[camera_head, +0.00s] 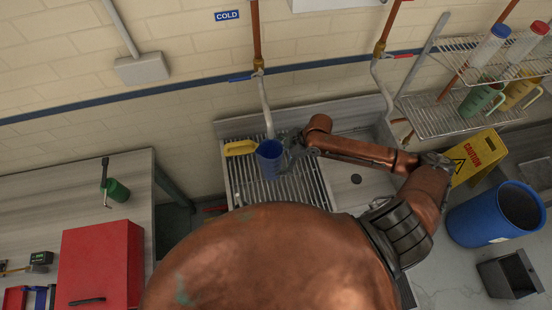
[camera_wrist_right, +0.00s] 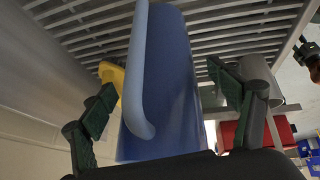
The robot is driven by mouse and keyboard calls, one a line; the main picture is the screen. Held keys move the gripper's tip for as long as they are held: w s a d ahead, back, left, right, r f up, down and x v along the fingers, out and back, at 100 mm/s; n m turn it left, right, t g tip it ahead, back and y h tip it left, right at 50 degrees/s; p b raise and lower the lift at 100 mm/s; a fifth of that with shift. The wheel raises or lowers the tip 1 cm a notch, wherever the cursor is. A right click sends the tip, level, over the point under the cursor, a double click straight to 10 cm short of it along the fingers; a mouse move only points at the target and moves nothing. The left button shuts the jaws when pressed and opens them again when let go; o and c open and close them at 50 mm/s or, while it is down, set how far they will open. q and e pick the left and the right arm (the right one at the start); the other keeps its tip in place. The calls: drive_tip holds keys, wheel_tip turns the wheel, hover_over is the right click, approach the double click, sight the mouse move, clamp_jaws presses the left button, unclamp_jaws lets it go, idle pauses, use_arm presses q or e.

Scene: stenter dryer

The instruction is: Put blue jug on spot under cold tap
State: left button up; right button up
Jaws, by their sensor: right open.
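The blue jug (camera_head: 269,162) stands on the slatted rack of the sink unit, just below the end of the cold tap's grey pipe (camera_head: 265,105). The COLD sign (camera_head: 227,15) is on the wall above. My right gripper (camera_head: 287,146) is at the jug's right side. In the right wrist view, the blue jug (camera_wrist_right: 178,85) with its handle lies between the open fingers of my right gripper (camera_wrist_right: 168,108), with gaps visible. Any marked spot under the jug is hidden. My left gripper is not in view.
A yellow object (camera_head: 240,148) lies on the slatted rack (camera_head: 300,185) left of the jug. The second tap pipe (camera_head: 382,85) hangs to the right. A wire shelf (camera_head: 440,118) with jugs, a caution sign (camera_head: 478,155) and a blue barrel (camera_head: 480,222) stand at the right.

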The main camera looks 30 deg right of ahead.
drive_tip(key=v, duration=1.1)
drive_tip(key=shift+b, duration=0.4)
